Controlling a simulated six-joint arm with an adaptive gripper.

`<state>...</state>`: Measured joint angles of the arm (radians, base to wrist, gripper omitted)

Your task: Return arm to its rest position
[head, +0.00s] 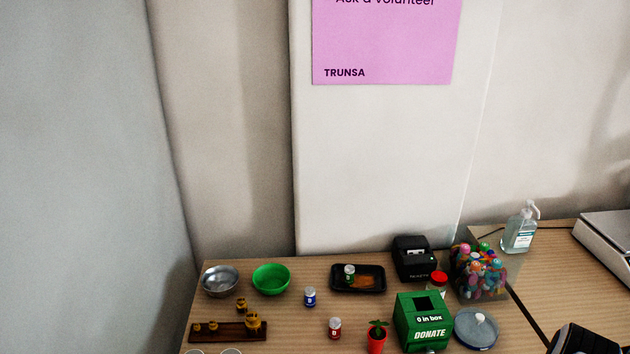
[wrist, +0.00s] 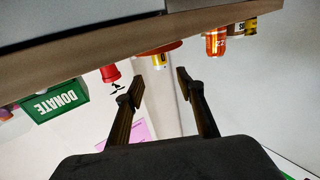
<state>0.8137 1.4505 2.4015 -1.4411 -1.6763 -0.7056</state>
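My gripper (wrist: 154,86) shows in the wrist view with its two dark fingers spread apart. It is open, with nothing between the fingertips. The wrist view is upside down, with the table edge (wrist: 140,38) across its top. The fingers point toward the table's edge and the things along it. A black part of my arm (head: 577,342) shows at the bottom right corner of the head view, at the table's right side. The fingers cannot be made out there.
The green donation box (head: 423,322), potted plant (head: 377,338), blue-label jar (head: 310,296), red-label jar (head: 335,328), black tray (head: 372,285) and green bowl (head: 271,280) crowd the table. A sanitizer bottle (head: 520,230) and a scale (head: 607,238) stand at right. Space above the table is clear.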

